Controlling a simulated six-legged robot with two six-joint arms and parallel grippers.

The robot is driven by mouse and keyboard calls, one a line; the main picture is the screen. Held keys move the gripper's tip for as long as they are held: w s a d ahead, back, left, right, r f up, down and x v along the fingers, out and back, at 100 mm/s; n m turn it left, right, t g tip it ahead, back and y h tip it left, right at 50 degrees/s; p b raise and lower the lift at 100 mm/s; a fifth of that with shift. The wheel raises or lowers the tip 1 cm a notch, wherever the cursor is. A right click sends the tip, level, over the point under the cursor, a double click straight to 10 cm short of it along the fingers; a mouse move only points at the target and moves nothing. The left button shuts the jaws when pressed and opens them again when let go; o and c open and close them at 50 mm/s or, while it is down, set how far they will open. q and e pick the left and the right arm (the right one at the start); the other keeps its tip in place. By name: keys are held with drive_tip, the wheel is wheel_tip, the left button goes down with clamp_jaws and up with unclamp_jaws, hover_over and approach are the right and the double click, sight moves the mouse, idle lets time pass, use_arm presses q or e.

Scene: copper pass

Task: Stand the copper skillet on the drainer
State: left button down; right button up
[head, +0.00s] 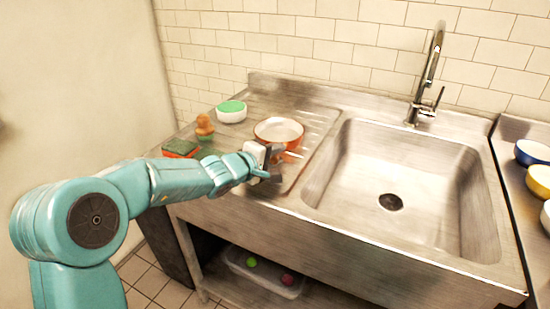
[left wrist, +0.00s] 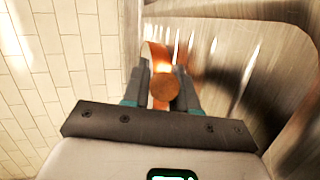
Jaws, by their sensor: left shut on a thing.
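The copper skillet (head: 279,131), with an orange-copper rim and a pale inside, is over the ribbed drainer (head: 318,122) left of the sink bowl. Its open side faces up in the head view. I cannot tell whether it touches the drainer. My left gripper (head: 270,160) is at the skillet's near side. In the left wrist view, my left gripper (left wrist: 164,90) is shut on the skillet's copper handle (left wrist: 164,88), whose round end lies between the fingers. Most of the pan is hidden there. My right gripper is in neither view.
A green-topped white bowl (head: 231,113), a brown bottle-like thing (head: 204,128) and a sponge (head: 181,148) stand left of the skillet. The sink bowl (head: 400,190) is empty, with a tap (head: 430,75) behind. Coloured bowls (head: 533,152) stand at far right. A bin (head: 262,270) sits below.

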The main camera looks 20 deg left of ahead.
use_arm(q)
drive_tip(key=shift+s+r, duration=0.15)
drive_tip(key=shift+r, duration=0.2)
drive_tip(key=shift+f, duration=0.15)
drive_tip(key=c, duration=1.3)
unclamp_jaws()
drive_tip(key=shift+f, duration=0.25)
drive_tip(key=o, duration=0.4)
drive_tip(key=shift+r, duration=0.15)
drive_tip(key=shift+r, duration=0.1)
drive_tip(key=v, duration=1.2)
drive_tip(key=shift+b, duration=0.4)
